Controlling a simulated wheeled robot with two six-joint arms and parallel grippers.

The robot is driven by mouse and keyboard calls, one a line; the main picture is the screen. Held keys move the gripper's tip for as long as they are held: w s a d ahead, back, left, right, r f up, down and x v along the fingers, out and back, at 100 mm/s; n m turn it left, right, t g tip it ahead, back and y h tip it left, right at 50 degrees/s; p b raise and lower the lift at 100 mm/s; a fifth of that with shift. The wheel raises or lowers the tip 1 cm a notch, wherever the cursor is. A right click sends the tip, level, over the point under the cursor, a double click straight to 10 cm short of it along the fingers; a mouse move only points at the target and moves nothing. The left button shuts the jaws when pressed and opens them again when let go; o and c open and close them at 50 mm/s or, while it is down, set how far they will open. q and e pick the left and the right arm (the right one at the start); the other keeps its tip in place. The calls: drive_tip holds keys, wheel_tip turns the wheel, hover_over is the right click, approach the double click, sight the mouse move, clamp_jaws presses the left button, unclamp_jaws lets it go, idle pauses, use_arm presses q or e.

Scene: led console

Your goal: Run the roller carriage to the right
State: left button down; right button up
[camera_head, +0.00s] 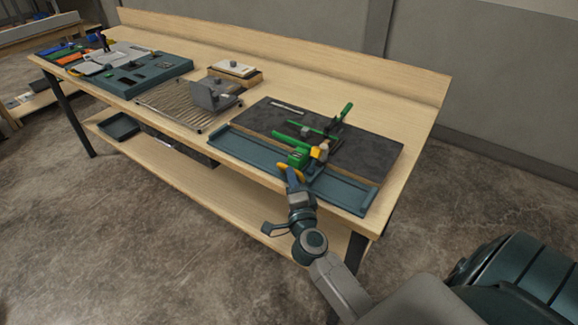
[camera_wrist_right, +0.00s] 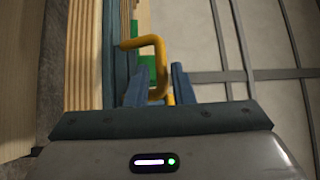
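The roller carriage appears to be the green block (camera_head: 298,158) at the long teal rail (camera_head: 245,151) on the table's front edge, right of the rail's middle. A yellow handle (camera_wrist_right: 158,65) sticks out of it toward me. My right gripper (camera_head: 291,178) is at the handle, in front of the rail. In the right wrist view its two fingers (camera_wrist_right: 158,76) stand apart with the bent handle between or just beyond them. I see gaps beside the handle, and cannot tell whether either finger touches it. My left gripper is not in view.
A dark mat (camera_head: 370,149) with green parts lies behind the rail. To its left are a slatted rack (camera_head: 172,108) with a grey block (camera_head: 212,94), and a teal console panel (camera_head: 150,78). The rail's right part (camera_head: 345,190) looks clear. A lower shelf (camera_head: 175,168) runs below.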

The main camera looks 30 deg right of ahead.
drive_tip(key=shift+x, duration=1.95)
clamp_jaws()
drive_tip(key=shift+s, duration=0.15)
drive_tip(key=s+d+p, duration=0.1)
drive_tip(key=s, duration=0.3)
drive_tip(key=s+d+p, duration=0.1)
drive_tip(key=s+d, duration=0.1)
drive_tip(key=s, duration=0.2)
drive_tip(key=s+d+p, duration=0.1)
drive_tip(key=s+d, duration=0.1)
drive_tip(key=s, duration=0.2)
drive_tip(key=shift+s, duration=0.2)
drive_tip(key=shift+s+d+p, duration=0.3)
drive_tip(key=shift+s, duration=0.25)
drive_tip(key=shift+f, duration=0.1)
